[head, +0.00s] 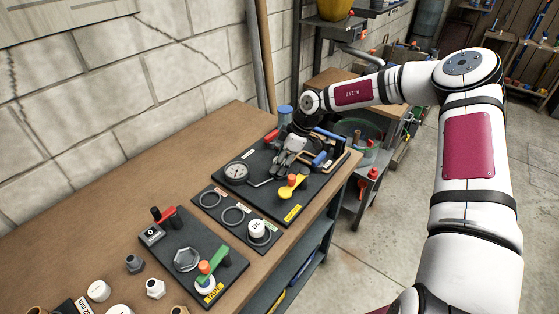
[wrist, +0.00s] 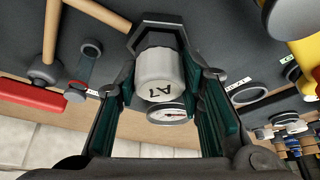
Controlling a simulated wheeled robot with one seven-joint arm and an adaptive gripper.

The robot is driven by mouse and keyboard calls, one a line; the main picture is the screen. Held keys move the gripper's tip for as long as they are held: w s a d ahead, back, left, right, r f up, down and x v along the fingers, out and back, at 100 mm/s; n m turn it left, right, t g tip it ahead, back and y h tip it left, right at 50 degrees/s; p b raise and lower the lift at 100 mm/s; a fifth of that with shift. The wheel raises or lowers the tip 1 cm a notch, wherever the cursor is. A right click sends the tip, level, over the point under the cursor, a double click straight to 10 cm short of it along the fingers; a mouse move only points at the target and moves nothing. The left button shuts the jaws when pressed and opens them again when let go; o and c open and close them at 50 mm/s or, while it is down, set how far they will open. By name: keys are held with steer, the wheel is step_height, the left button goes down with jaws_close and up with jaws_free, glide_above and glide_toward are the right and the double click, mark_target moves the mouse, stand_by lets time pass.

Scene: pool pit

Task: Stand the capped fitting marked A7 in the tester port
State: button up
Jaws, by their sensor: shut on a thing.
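The white capped fitting marked A7 (wrist: 160,75) is between the two fingers of my gripper (wrist: 158,88) in the wrist view, its marking upside down. The fingers, with green pads, are shut on it. A dark hexagonal shape surrounds its far end; I cannot tell whether this is the port. In the head view my gripper (head: 291,152) is low over the dark tester board (head: 262,165), behind the pressure gauge (head: 236,172). The fitting and the port are hidden or too small to tell there. The gauge also shows in the wrist view (wrist: 167,113).
A yellow valve handle (head: 292,188) stands near the board's front. A dark ring tray (head: 225,222) holds a white cap (head: 257,230). A board with a green handle (head: 232,257) and loose fittings lie nearer. A blue cylinder (head: 285,112) stands behind. Bare bench top (head: 130,190) lies left.

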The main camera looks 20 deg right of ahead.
steer(key=shift+f, duration=0.35)
stand_by(0.3)
stand_by(0.9)
steer(key=o, duration=1.7)
steer(key=shift+c, duration=0.2)
steer(key=shift+r, duration=0.2)
steer(key=shift+r+p, duration=1.35)
steer(key=shift+r, duration=2.55)
